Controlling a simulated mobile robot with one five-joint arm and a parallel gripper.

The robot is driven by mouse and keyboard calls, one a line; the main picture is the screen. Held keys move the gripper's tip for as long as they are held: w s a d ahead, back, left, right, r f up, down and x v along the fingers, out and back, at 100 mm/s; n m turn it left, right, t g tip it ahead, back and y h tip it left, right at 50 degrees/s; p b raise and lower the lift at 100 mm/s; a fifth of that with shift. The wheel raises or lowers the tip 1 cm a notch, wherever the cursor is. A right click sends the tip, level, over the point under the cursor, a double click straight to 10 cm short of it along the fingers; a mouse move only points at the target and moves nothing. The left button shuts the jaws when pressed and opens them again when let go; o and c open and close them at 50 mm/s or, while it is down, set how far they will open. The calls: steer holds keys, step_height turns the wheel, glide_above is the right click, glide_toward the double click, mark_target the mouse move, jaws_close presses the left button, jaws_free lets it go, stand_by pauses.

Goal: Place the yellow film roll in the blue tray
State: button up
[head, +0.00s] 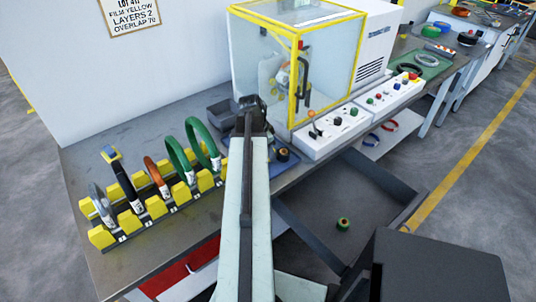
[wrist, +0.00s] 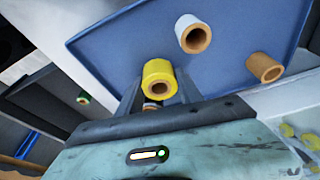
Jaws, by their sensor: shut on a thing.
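In the wrist view, the yellow film roll (wrist: 158,72) sits between the fingers of my gripper (wrist: 158,92), which is shut on it. The roll shows against the blue tray (wrist: 112,48); I cannot tell whether it touches the tray floor. A white roll (wrist: 190,27) and a brownish roll (wrist: 265,68) are in the tray, to the right of the yellow one. In the head view, my arm hides most of the blue tray (head: 290,167) and the yellow roll; a dark roll (head: 283,155) shows at the tray's right side.
A rack with yellow blocks (head: 157,207) holds several coils on the left of the bench. A yellow-framed clear enclosure (head: 299,60) and white button boxes (head: 337,132) stand behind and right of the tray. A green roll (head: 343,223) lies in the dark open bin (head: 325,240) below.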

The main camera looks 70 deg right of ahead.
steer(key=o, duration=1.4)
steer(key=shift+f, duration=0.1)
steer(key=p+v, duration=1.2)
steer(key=shift+a, duration=0.1)
